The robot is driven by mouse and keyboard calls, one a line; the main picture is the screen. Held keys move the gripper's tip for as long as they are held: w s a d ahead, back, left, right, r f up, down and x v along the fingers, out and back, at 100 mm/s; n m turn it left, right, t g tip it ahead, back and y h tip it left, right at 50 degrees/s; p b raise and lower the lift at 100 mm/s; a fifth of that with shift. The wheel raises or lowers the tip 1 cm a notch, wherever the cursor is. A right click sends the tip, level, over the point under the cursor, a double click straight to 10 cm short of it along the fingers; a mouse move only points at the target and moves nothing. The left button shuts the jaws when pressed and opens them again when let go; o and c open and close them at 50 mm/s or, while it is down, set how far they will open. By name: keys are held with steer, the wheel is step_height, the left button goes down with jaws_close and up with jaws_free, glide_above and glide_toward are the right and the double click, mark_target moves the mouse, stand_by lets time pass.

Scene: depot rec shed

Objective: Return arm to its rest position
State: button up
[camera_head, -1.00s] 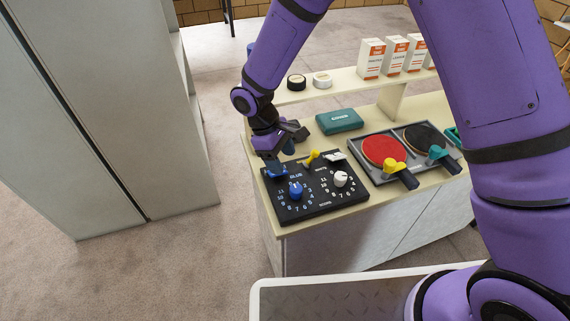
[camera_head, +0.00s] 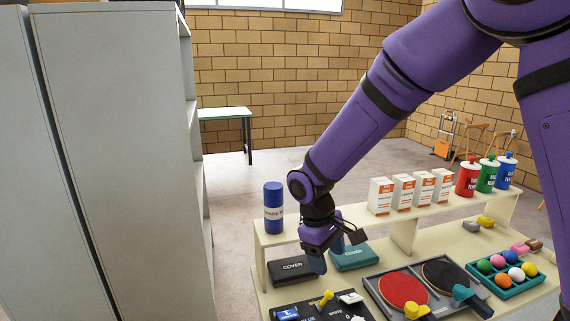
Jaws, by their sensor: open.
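My purple arm reaches in from the upper right. My gripper (camera_head: 335,254) hangs at its end, open, with nothing seen between its fingers. In the picture it overlaps the black cover case (camera_head: 292,271) and the teal cover case (camera_head: 352,257). I cannot tell how high above the table it is. The black scoreboard panel (camera_head: 345,312) with a yellow lever (camera_head: 324,298) lies below it in view, its lower part cut off by the frame edge.
A raised shelf holds a blue can (camera_head: 273,208), several white boxes (camera_head: 403,190) and coloured bottles (camera_head: 487,175). Red (camera_head: 402,290) and black (camera_head: 444,276) paddles and a ball tray (camera_head: 507,274) lie on the table. A tall grey cabinet (camera_head: 115,150) stands left.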

steer(key=s+d+r+m+t+y, duration=0.1)
steer(key=s+d+r+m, duration=0.15)
steer(key=d+r, duration=0.45)
steer(key=s+d+r+m+t+y, duration=0.1)
steer(key=s+d+r+m+t, duration=0.1)
steer(key=s+d+r, duration=0.35)
steer(key=s+d+r+m+t, duration=0.1)
steer(key=s+d+r+m, duration=0.1)
steer(key=s+d+r, duration=0.2)
steer(key=s+d+r+m+t, duration=0.2)
steer(key=s+d+r+m, duration=0.1)
steer(key=s, duration=0.6)
step_height(320, 180, up, 2)
steer(key=shift+s+d+r+y, duration=0.1)
steer(key=shift+s+d+y, duration=0.3)
steer(key=shift+d, duration=0.35)
steer(key=shift+w, duration=0.1)
